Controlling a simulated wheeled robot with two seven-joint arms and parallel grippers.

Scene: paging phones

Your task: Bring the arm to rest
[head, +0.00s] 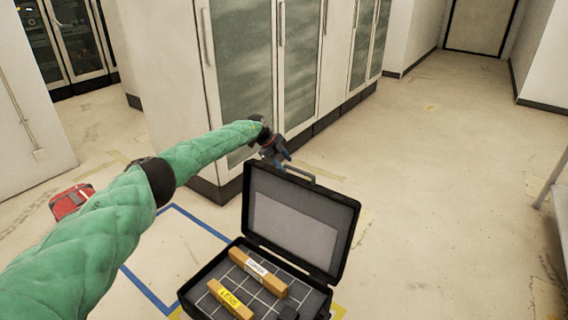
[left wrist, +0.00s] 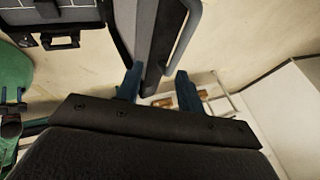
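My left arm in its green sleeve reaches out from the left in the head view. My left gripper (head: 280,155) is just beyond the top of the open lid (head: 298,220) of a black case. In the left wrist view the two blue fingers of the left gripper (left wrist: 158,88) stand apart with nothing gripped. The lid's edge and its grey handle (left wrist: 188,35) show beyond the fingers. Whether a finger touches the lid I cannot tell.
The case (head: 206,278) holds two wooden blocks, one with a white label (head: 256,270) and one with a yellow label (head: 230,300). Blue floor tape (head: 150,290) runs beside it. Tall cabinets (head: 240,60) stand behind. A red object (head: 72,202) lies left.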

